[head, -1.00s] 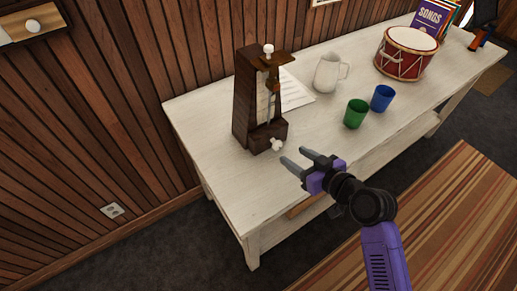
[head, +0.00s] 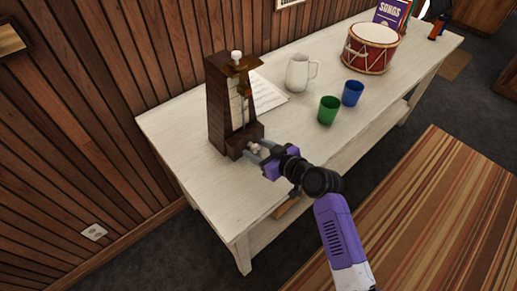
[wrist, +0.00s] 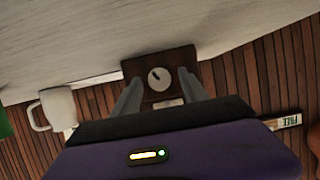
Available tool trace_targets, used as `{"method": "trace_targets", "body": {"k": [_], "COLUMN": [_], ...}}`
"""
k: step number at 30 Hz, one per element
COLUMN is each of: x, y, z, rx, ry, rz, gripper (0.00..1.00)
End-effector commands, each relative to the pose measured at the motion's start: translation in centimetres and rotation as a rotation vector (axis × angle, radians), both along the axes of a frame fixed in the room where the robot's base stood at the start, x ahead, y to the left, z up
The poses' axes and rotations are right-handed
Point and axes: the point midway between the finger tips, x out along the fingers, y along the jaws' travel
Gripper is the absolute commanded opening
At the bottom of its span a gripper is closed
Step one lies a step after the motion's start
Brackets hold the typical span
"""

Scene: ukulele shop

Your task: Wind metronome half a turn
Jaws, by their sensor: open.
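The dark wooden metronome (head: 222,120) stands upright on the near left end of the white table. Its pale winding key (head: 254,148) sticks out low on the side facing my gripper. In the wrist view the key (wrist: 159,78) shows end-on as a round white knob on the dark base, between my fingers. My gripper (head: 254,152) is open, with one finger on each side of the key. The fingers look apart from the key; whether either touches it is hard to tell.
On the white table (head: 180,130) are a sheet of music (head: 266,95), a white mug (head: 298,74), a green cup (head: 328,111), a blue cup (head: 352,93) and a red drum (head: 371,50). The wood-panelled wall (head: 110,60) runs close behind. The table's near corner is clear.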

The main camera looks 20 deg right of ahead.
Motion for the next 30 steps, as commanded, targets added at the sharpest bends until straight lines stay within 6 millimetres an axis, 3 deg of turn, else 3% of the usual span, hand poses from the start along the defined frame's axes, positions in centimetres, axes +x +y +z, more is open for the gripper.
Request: {"method": "trace_targets", "body": {"k": [2, 10, 20, 30], "x": [-0.02, -0.03, 0.01, 0.12], "y": [-0.01, -0.02, -0.17, -0.42], "z": [0.00, -0.01, -0.07, -0.19], "rx": [0.000, 0.000, 0.035, 0.232], "ry": [0.000, 0.000, 0.010, 0.073], "rz": [0.000, 0.000, -0.002, -0.002], "gripper": [0.51, 0.00, 0.00, 0.00]}}
